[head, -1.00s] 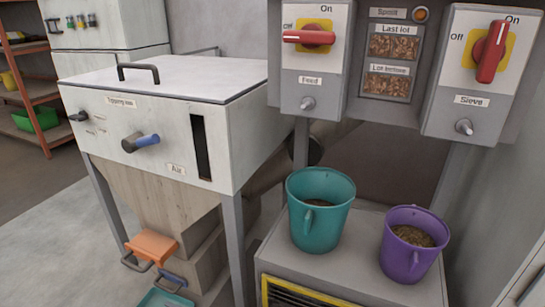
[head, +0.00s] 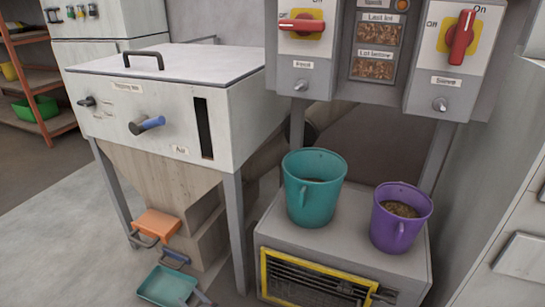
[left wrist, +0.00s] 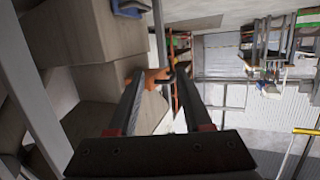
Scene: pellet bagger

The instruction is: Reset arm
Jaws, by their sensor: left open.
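My left gripper (left wrist: 160,80) shows in the left wrist view with its two fingers apart, open. An orange piece (left wrist: 156,77) shows beyond and between the fingertips; I cannot tell whether it touches them. I cannot make out the left gripper clearly in the head view. My right gripper is in neither view.
A hopper box (head: 185,95) stands left, with an orange handled part (head: 157,224) and teal tray (head: 165,287) below. A teal bucket (head: 312,205) and purple bucket (head: 400,235) with pellets stand on a grey cabinet (head: 345,250). A switch panel (head: 433,95) hangs above.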

